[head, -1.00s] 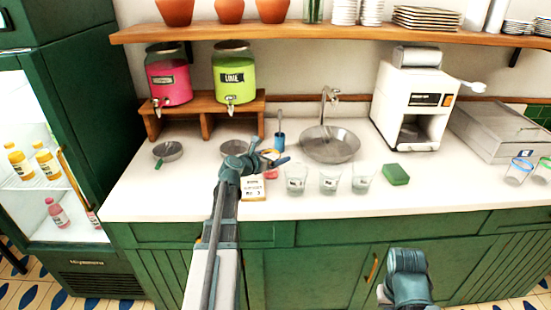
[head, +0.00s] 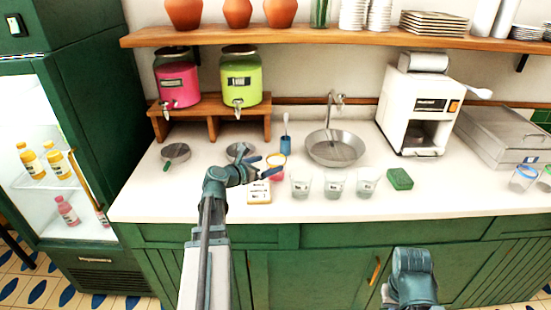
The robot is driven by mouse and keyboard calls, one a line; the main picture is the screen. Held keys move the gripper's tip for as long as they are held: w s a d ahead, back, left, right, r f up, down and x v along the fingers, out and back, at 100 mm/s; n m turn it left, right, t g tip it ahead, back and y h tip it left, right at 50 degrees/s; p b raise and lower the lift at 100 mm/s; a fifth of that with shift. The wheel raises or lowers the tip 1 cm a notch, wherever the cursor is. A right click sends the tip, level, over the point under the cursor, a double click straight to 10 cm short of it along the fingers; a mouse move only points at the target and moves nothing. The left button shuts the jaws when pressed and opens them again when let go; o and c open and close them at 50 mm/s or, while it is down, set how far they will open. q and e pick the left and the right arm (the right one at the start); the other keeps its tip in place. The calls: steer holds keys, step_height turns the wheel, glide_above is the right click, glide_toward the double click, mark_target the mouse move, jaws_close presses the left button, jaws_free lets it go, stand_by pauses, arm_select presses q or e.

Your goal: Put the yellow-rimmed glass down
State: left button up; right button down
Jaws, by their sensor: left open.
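The yellow-rimmed glass (head: 278,164), with something pink in it, stands on the white counter in the head view, left of the sink. My left gripper (head: 269,166) is open, with its fingertips just left of the glass and close to it. I cannot tell whether they touch it. The fingers hide a little of its left side. Of my right arm only a link shows at the bottom; its gripper is not visible.
A small labelled card (head: 259,192) lies in front of the glass, and a blue cup (head: 286,145) with a brush stands behind. Several clear glasses (head: 335,186) stand to the right, then a green sponge (head: 399,179). The counter's front strip is clear.

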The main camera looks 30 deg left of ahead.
arm_select(q)
steer(key=shift+p+v, duration=0.3)
steer(key=shift+v, duration=1.45)
arm_select(e)
steer(key=shift+r, duration=0.5)
steer(key=shift+s, duration=0.1)
